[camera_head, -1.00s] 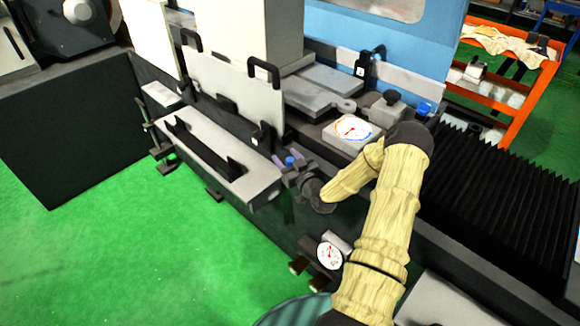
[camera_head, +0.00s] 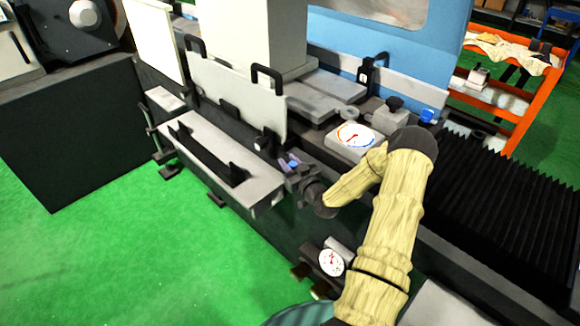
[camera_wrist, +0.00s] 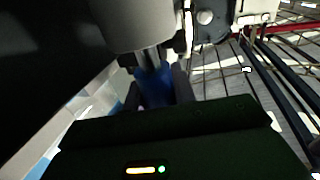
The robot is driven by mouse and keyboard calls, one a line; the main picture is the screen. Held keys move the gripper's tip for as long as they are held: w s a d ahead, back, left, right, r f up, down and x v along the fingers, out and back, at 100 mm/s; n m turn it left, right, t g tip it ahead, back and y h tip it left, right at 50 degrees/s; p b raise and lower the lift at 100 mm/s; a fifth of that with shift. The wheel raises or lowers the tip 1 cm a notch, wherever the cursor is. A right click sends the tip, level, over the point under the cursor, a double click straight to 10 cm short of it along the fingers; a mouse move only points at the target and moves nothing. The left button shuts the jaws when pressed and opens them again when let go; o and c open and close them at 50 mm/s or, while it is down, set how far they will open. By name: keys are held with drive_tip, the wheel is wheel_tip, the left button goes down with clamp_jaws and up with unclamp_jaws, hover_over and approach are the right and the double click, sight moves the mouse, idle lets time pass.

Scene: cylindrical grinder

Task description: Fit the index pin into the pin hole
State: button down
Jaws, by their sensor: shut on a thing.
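My gripper (camera_head: 292,165) is beside the right end of the long grey tray, in front of the machine. It is shut on a small blue thing, which I take to be the index pin (camera_head: 293,162). In the wrist view the blue piece (camera_wrist: 153,82) stands between the dark fingers. Its upper end meets the underside of a grey cylindrical part (camera_wrist: 140,25). I cannot tell whether that part belongs to the pin or to the machine. I cannot make out the pin hole in either view.
The grey tray (camera_head: 258,193) and an upright grey panel with black handles (camera_head: 238,96) are close to my gripper. The green floor (camera_head: 120,250) at left is clear.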

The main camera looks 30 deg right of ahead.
wheel_tip(320, 180, up, 9)
drive_tip(key=shift+r+b, duration=0.2)
drive_tip(key=shift+b, duration=0.1)
idle(0.5)
drive_tip(key=s+a+f, duration=0.4)
drive_tip(key=a+f, duration=0.5)
drive_tip(key=s+a+f+m+h, duration=0.1)
drive_tip(key=s+a+f, duration=0.4)
drive_tip(key=a+f, duration=0.3)
wheel_tip(320, 180, down, 2)
drive_tip(key=shift+s+a+f+h, duration=0.1)
drive_tip(key=shift+s+a+h, duration=0.05)
drive_tip(key=shift+a+h, duration=0.2)
drive_tip(key=shift+a, duration=0.1)
